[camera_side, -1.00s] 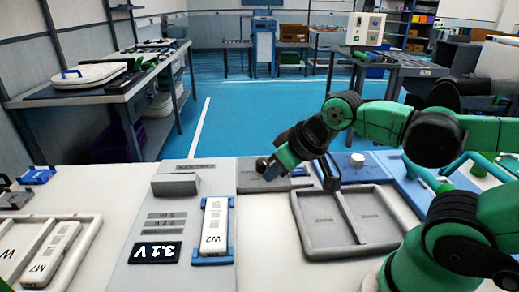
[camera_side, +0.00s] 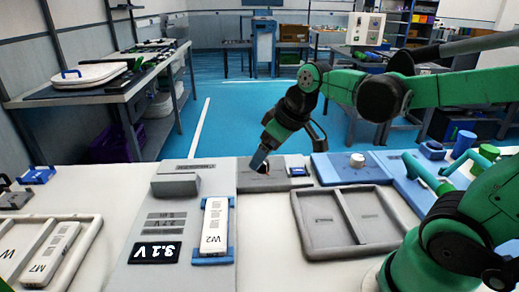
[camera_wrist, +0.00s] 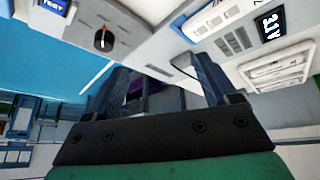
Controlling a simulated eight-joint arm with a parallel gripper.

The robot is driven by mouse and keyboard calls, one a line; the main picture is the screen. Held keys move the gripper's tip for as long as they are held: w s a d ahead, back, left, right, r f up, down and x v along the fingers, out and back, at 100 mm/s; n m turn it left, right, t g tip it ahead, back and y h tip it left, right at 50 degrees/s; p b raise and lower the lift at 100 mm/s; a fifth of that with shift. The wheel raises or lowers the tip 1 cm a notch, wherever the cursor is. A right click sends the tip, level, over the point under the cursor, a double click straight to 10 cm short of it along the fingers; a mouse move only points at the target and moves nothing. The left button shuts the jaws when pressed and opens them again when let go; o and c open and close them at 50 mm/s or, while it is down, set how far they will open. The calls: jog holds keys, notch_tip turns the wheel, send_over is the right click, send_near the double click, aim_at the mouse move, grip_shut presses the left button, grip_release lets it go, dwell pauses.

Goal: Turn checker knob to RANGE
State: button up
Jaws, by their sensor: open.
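The checker is a low grey box (camera_side: 272,184) beyond the white work bench's middle. In the wrist view its black round knob (camera_wrist: 103,40) stands on the grey panel, with a pale pointer line and a little red. Markings around the knob are too small to read.
A grey panel (camera_side: 150,222) with a 3.1 V display (camera_side: 154,252) and the W2 module (camera_side: 214,228) in a blue holder are at front left. An empty two-part grey tray (camera_side: 344,222) is right of them. A blue box (camera_side: 335,170) with a white knob stands right of the checker.

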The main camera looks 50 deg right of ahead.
jog(key=w+d+f+n+g+y, duration=0.1)
jog(key=w+d+f+n, duration=0.1)
jog(key=w+d, duration=0.35)
jog(key=n+g+y, duration=0.1)
jog(key=n, duration=0.2)
send_over(263, 165)
jog(key=s+d, duration=0.1)
jog(key=d, duration=0.1)
jog(key=f, duration=0.4)
jog(key=shift+d+f, duration=0.2)
jog(key=shift+f, duration=0.05)
jog(key=shift+w+d+f, duration=0.1)
jog(key=shift+d+f, duration=0.05)
jog(key=shift+f, duration=0.1)
jog(key=shift+x, duration=2.75)
grip_shut()
